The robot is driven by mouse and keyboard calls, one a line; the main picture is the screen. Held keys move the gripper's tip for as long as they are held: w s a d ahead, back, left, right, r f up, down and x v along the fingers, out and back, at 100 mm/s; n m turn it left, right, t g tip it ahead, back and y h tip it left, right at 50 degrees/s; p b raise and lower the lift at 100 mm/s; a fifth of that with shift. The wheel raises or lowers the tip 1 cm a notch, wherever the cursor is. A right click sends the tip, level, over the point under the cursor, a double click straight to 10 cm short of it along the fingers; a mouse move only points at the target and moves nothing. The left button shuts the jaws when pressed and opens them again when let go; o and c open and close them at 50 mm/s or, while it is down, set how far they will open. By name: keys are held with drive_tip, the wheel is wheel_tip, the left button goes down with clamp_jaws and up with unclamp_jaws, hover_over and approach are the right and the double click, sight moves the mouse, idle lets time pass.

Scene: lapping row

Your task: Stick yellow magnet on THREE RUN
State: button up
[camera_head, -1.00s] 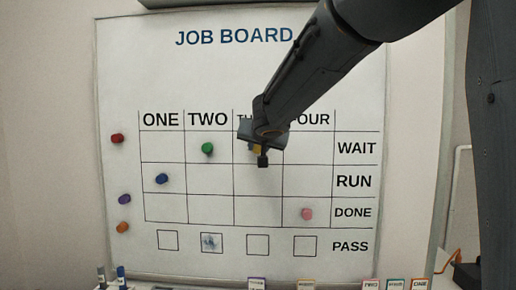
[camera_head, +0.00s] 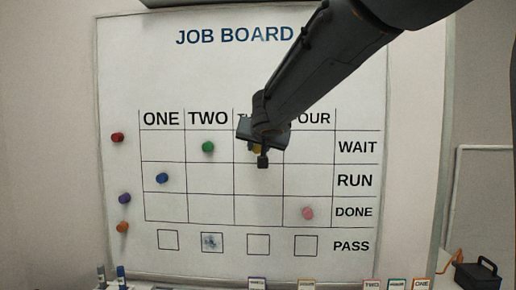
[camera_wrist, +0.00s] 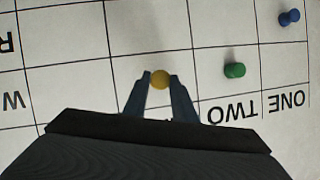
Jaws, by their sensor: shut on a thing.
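The job board (camera_head: 240,80) is a white grid with columns ONE to FOUR and rows WAIT, RUN and DONE. The yellow magnet (camera_wrist: 160,79) is between the fingertips of my gripper (camera_wrist: 161,84) in the wrist view, and the gripper is shut on it. In the head view my gripper (camera_head: 261,150) is over the THREE column at the WAIT row and hides most of the yellow magnet (camera_head: 257,149). The THREE RUN cell (camera_head: 258,180) is below it and bare. Whether the magnet touches the board cannot be told.
A green magnet (camera_head: 208,147) is in TWO WAIT, a blue one (camera_head: 162,178) in ONE RUN and a pink one (camera_head: 307,213) in DONE under FOUR. Red (camera_head: 117,138), purple (camera_head: 124,198) and orange (camera_head: 123,227) magnets are left of the grid. Markers (camera_head: 121,275) stand below.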

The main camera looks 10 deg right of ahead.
sight(257, 149)
drive_tip(key=shift+s, duration=0.15)
drive_tip(key=shift+s+a+b, duration=0.3)
drive_tip(key=shift+s+b, duration=0.05)
drive_tip(key=shift+s, duration=0.55)
drive_tip(key=shift+s+a+b, duration=0.3)
drive_tip(key=shift+s+a, duration=0.05)
drive_tip(key=shift+s, duration=0.6)
drive_tip(key=shift+s+a+b, duration=0.3)
drive_tip(key=shift+s+b, duration=0.05)
drive_tip(key=shift+s, duration=0.55)
